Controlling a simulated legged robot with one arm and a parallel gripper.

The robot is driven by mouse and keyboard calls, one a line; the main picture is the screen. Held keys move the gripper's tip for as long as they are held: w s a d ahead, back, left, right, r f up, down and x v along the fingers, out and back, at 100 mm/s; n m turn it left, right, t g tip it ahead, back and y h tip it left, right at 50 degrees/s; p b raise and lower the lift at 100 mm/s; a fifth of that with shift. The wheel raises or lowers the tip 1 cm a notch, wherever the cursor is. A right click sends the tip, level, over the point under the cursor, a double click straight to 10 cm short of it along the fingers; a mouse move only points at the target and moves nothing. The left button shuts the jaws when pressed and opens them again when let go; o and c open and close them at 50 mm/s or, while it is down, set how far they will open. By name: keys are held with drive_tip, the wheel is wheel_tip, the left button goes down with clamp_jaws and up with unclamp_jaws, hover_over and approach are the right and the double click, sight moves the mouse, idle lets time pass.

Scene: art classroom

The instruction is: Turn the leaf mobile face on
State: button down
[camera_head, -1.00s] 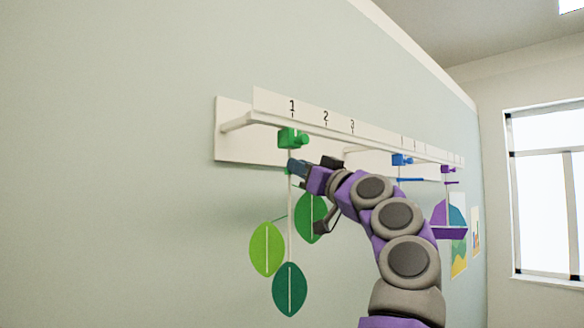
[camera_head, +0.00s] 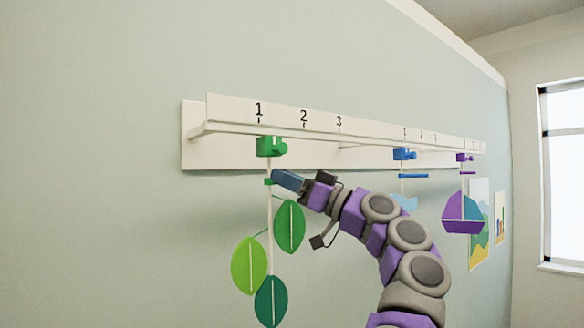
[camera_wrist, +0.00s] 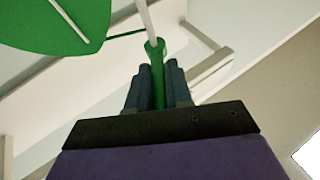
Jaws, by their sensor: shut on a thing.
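The leaf mobile hangs from a green clamp (camera_head: 271,146) on the white rail, below the mark 1. Its pale rod carries a light green leaf (camera_head: 249,265), a mid green leaf (camera_head: 290,227) and a dark green leaf (camera_head: 271,301). The leaves show their broad faces at a slant in the head view. My gripper (camera_head: 274,180) is shut at the small green grip piece under the clamp. In the wrist view the green grip piece (camera_wrist: 158,85) sits between my two fingers (camera_wrist: 159,90), and part of one leaf (camera_wrist: 55,22) shows at upper left.
The white rail (camera_head: 370,139) runs along the wall with numbers on it. A blue clamp (camera_head: 404,154) and a purple sailboat mobile (camera_head: 463,213) hang further right. Pictures (camera_head: 481,225) are on the wall behind. The wall left of the leaves is bare.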

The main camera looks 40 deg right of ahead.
drive_tip(key=shift+w+a+n+g+y+p, duration=0.15)
drive_tip(key=shift+a+n+g+y+p, duration=0.55)
drive_tip(key=shift+y+p, duration=0.3)
drive_tip(key=c, duration=1.5)
unclamp_jaws()
drive_tip(key=o, duration=0.3)
drive_tip(key=shift+a, duration=0.45)
drive_tip(key=shift+o, duration=0.4)
drive_tip(key=shift+a, duration=0.3)
drive_tip(key=b+v, duration=0.2)
drive_tip(key=v, duration=1.5)
drive_tip(key=shift+d, duration=0.3)
